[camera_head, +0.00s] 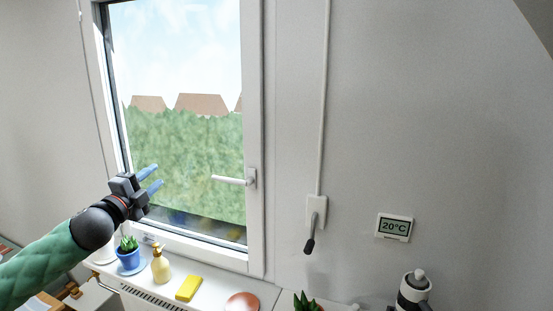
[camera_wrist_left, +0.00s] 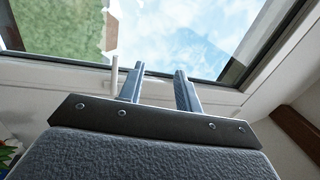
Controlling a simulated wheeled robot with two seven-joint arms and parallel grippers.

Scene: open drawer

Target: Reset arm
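My left gripper (camera_head: 159,174) is raised in front of the lower left part of the window, above the sill. Its two blue fingers are apart with nothing between them. In the left wrist view its fingers (camera_wrist_left: 160,72) also stand apart and empty, with window glass and frame behind them. My left arm (camera_head: 45,262), in a green quilted sleeve, comes in from the lower left. My right gripper cannot be made out in either view.
The window (camera_head: 185,130) has a white handle (camera_head: 232,180). Below, the sill holds a potted plant (camera_head: 130,258), a yellow soap bottle (camera_head: 160,264) and a yellow sponge (camera_head: 188,288). A crank (camera_head: 312,232) and a thermostat (camera_head: 394,227) are on the wall at right.

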